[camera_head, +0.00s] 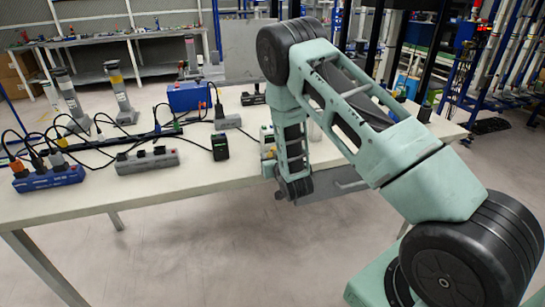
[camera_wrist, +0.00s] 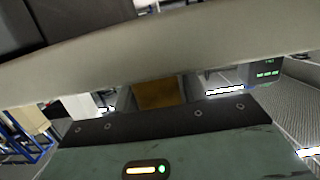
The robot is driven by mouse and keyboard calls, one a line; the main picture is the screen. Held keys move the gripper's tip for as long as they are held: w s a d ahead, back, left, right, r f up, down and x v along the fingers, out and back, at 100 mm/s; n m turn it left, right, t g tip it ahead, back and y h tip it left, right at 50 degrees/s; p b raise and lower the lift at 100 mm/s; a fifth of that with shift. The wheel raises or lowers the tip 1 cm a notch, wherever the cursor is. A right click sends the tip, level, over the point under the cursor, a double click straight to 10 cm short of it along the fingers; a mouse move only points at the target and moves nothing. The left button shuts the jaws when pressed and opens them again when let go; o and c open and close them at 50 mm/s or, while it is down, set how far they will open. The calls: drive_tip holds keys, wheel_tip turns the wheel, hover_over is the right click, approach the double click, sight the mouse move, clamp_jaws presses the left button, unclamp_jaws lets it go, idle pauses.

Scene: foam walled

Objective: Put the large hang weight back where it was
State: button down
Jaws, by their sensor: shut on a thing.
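My gripper (camera_wrist: 158,102) shows in the wrist view as a green housing with a black bolted strip. It is shut on a brownish block (camera_wrist: 158,92), taken to be the large hang weight. Only a small part of this block shows, so its full shape and size cannot be told. A wide grey bar crosses the wrist view close to the camera and hides what lies above. In the head view my arm bends down at the front edge of the white table (camera_head: 245,165), and the fingers and the held thing cannot be made out there.
On the table's left half lie a blue power strip (camera_head: 48,179), a grey power strip (camera_head: 147,161), loose black cables and a black adapter (camera_head: 220,147). The table's front left strip is clear.

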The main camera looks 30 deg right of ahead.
drive_tip(key=shift+f, duration=0.15)
drive_tip(key=c, duration=0.8)
unclamp_jaws()
